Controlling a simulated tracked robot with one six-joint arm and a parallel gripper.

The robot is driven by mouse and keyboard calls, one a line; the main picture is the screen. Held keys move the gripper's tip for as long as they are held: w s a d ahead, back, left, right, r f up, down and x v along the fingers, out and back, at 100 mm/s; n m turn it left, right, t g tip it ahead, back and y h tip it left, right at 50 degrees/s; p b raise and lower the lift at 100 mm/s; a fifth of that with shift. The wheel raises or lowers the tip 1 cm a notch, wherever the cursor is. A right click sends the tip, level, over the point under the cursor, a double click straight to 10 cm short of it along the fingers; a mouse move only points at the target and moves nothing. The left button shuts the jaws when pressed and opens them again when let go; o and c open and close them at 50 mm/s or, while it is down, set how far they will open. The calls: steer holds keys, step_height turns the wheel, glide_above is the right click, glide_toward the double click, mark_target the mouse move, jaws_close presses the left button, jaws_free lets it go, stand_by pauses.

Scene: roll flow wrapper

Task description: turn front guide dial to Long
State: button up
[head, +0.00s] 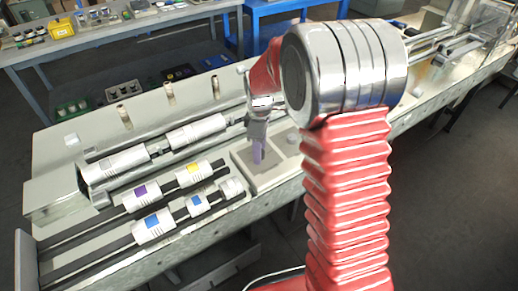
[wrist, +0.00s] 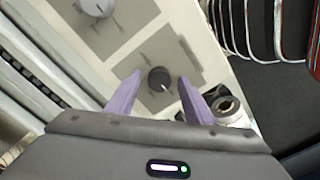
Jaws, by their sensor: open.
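A dark round dial (wrist: 159,80) with a pale pointer mark sits on a grey square plate in the wrist view. The mark points toward the lower right; any lettering around it is too small to read. My gripper (wrist: 160,98) is open, with its two purple fingers on either side of the dial in the picture. I cannot tell whether they touch it. In the head view my gripper (head: 258,151) points down over the grey panel (head: 242,157) and hides the dial.
A silver knob (wrist: 97,5) sits on another grey plate. A round metal fitting (wrist: 226,106) lies right of the fingers. White rollers with purple (head: 142,196) and blue (head: 153,227) labels are left of the panel on dark rails. A blue table (head: 275,8) stands behind.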

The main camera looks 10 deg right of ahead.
steer(key=shift+c, duration=0.2)
steer(key=c, duration=0.9)
steer(key=shift+a, duration=0.2)
steer(key=shift+c, duration=0.5)
steer(key=shift+d, duration=0.1)
